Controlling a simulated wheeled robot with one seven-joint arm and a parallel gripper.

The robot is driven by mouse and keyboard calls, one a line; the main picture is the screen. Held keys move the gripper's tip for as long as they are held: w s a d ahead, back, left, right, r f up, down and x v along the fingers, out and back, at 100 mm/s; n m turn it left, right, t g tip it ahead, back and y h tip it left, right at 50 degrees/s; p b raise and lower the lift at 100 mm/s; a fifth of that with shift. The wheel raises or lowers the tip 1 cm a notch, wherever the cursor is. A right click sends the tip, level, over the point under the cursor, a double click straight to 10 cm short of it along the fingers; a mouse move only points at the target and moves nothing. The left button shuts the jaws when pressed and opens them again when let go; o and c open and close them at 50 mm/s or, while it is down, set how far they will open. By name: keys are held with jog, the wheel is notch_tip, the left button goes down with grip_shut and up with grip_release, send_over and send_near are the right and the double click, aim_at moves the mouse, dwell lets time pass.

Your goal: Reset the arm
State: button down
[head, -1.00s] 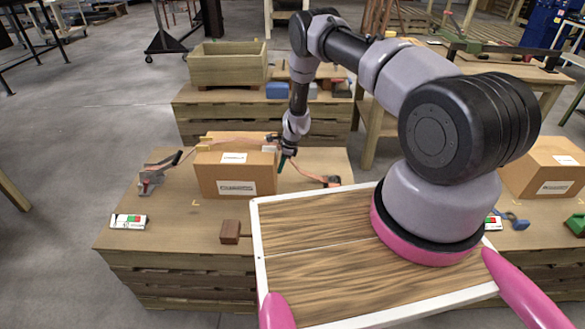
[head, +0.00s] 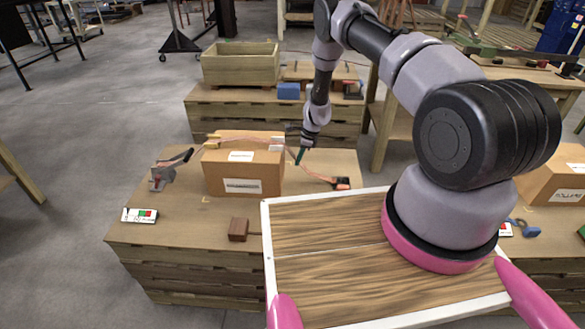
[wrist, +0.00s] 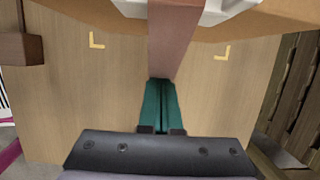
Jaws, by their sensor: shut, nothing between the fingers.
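My gripper (head: 301,158) is just right of the strapped cardboard box (head: 216,178) in the head view, pointing down over the wooden table. In the wrist view its teal fingers (wrist: 159,100) are pressed together. A brownish strap (wrist: 174,45) shows right beyond the fingertips; I cannot tell whether they touch it. In the head view an orange strap (head: 312,173) runs over the box and down its right side to a dark end piece (head: 342,183) on the table. A grey ratchet (head: 160,177) lies left of the box.
A wood-topped tray (head: 330,225) with a white rim is in front. A small brown block (head: 238,229) and a white labelled item (head: 139,215) lie on the table (head: 190,235). Behind stands another crate table with a wooden bin (head: 240,70).

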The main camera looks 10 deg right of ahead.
notch_tip(320, 180, up, 28)
jog(key=w+d+n+t, duration=0.1)
jog(key=d+n+t, duration=0.1)
jog(key=n, duration=0.2)
jog(key=s+d+r+n, duration=0.1)
jog(key=s+r+n, duration=0.15)
jog(key=r, duration=0.65)
jog(key=s+d+r+n, duration=0.1)
jog(key=s+r, duration=0.2)
jog(key=r, duration=0.6)
jog(key=s+d+r+n+t, duration=0.2)
jog(key=s+r+n, duration=0.2)
jog(key=s+r, duration=1.1)
jog(key=s+d+r+n+t, duration=0.1)
jog(key=s+n, duration=0.1)
jog(key=s, duration=0.6)
jog(key=s+d+r+n+t+h, duration=0.1)
jog(key=s+d+r+n, duration=0.1)
jog(key=s, duration=0.7)
jog(key=shift+r+t, duration=0.3)
